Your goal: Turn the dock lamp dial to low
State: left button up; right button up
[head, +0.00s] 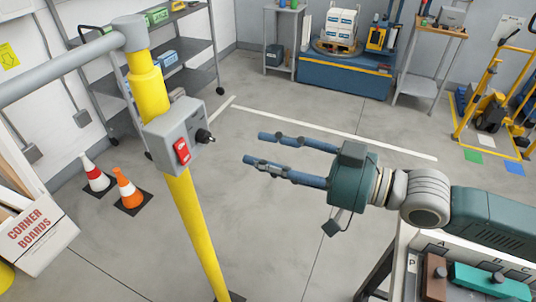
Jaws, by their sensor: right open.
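A grey control box (174,135) is fixed to a yellow post (192,215) left of centre. On its right side is a black dial (203,136) that sticks out toward my gripper. The dial's markings and setting are too small to read. My right gripper (254,148) is open and empty, with its blue fingers pointing left toward the dial. The fingertips are apart from the dial, with a gap between them. My left gripper is not in view.
A thick grey bar (65,66) runs from the left edge to the post's top. A white bench with a brown block (434,278) and a teal block (490,281) is at lower right. The floor around the gripper is clear.

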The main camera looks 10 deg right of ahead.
aim_at(213, 139)
dwell(0.3)
jog(key=w+a, duration=0.2)
jog(key=w+a+m+p, duration=0.1)
jog(key=w+a, duration=0.1)
jog(key=a, duration=0.1)
jog(key=w+a+m+y+p, duration=0.1)
jog(key=w+a, duration=0.2)
jog(key=shift+f+g, duration=0.1)
jog(key=shift+g, duration=0.2)
jog(key=shift+w+a+f+p, duration=0.1)
jog(key=shift+w+a+p, duration=0.1)
jog(key=shift+a+p, duration=0.2)
jog(key=shift+a+f, duration=0.1)
